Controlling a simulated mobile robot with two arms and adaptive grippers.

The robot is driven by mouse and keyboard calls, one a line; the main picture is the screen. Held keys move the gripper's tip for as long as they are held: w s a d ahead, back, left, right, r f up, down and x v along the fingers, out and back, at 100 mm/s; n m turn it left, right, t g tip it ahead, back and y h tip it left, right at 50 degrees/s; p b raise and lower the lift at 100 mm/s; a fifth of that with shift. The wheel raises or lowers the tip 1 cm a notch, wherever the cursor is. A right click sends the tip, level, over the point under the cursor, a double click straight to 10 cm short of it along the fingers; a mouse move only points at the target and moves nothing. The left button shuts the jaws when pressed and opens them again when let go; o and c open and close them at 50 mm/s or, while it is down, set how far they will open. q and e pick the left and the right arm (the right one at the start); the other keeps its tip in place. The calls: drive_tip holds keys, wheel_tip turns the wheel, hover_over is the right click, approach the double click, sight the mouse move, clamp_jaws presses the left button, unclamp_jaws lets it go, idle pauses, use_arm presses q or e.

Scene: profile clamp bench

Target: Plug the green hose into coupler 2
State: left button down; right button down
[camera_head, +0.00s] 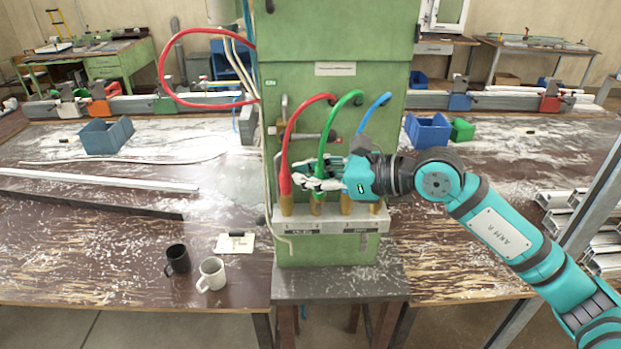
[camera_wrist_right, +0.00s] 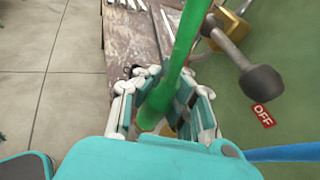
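The green hose (camera_head: 336,115) arches from the green cabinet down to my right gripper (camera_head: 320,180). In the right wrist view the hose (camera_wrist_right: 188,40) runs between the two fingers of the gripper (camera_wrist_right: 168,95), which look shut on its thick end. Below the gripper, the hose end stands over the second brass coupler from the left (camera_head: 316,206); the fingers partly hide it, so I cannot tell whether it is seated. The coupler shelf (camera_head: 330,222) has faint number labels. My left gripper is out of view.
The red hose (camera_head: 286,160) ends at the leftmost coupler, close beside my fingers. The blue hose (camera_head: 373,110) hangs behind my right wrist. A grey-headed lever (camera_wrist_right: 262,85) juts from the cabinet. Two mugs (camera_head: 212,273) stand on the bench at lower left.

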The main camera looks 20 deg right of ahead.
drive_tip(key=w+d, duration=0.1)
drive_tip(key=w, duration=0.5)
drive_tip(key=shift+w+d, duration=0.15)
drive_tip(key=shift+d, duration=0.1)
idle(0.4)
drive_tip(key=shift+f+b, duration=0.1)
drive_tip(key=shift+b, duration=0.6)
idle(2.0)
drive_tip(key=shift+f+b, duration=0.55)
drive_tip(key=shift+b, duration=0.15)
idle(0.8)
